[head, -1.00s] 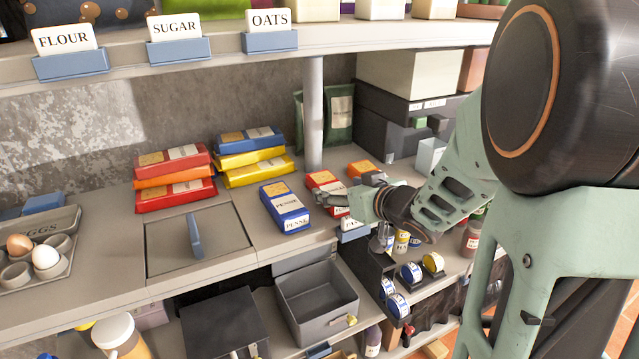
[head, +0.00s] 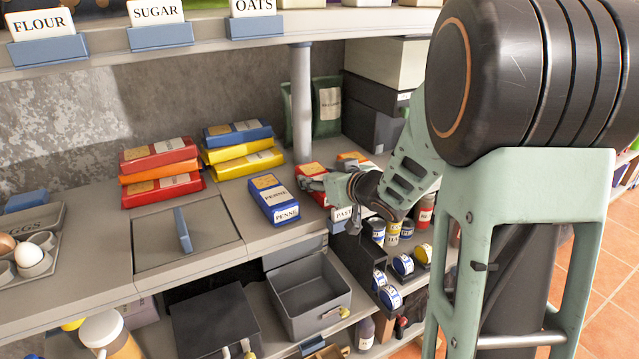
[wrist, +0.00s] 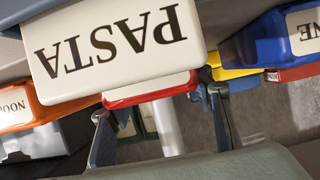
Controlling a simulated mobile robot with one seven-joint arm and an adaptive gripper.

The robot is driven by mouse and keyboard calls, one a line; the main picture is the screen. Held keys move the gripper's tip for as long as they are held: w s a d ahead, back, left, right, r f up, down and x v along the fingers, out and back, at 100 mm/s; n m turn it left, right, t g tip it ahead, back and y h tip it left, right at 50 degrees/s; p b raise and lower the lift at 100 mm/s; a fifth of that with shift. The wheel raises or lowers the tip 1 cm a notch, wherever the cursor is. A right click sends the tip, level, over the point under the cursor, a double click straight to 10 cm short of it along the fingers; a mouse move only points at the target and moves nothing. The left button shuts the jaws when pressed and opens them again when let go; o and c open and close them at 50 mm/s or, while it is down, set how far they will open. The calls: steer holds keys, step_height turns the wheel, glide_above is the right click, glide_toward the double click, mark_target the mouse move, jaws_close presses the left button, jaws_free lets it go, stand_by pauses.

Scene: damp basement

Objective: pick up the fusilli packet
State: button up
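No packet in view has a label I can read as fusilli. A red packet (head: 312,170) lies on the shelf between a blue packet marked PENNE (head: 273,199) and an orange packet (head: 352,158); its own label is not legible. My gripper (head: 314,184) is at the red packet's front part and partly covers it. In the wrist view the two fingers (wrist: 161,104) stand apart, with the red packet (wrist: 150,90) showing between and beyond them. The PASTA sign hides much of it there. I cannot tell whether the fingers touch it.
The PASTA sign (wrist: 115,50) stands at the shelf edge close to my gripper. Stacked red, orange (head: 160,172) and yellow, blue (head: 238,133) packets lie to the left. A post (head: 301,100) rises behind. Cans (head: 376,230) and a grey bin (head: 308,295) are below.

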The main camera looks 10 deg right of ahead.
steer(key=c, duration=0.6)
steer(key=shift+r, duration=0.15)
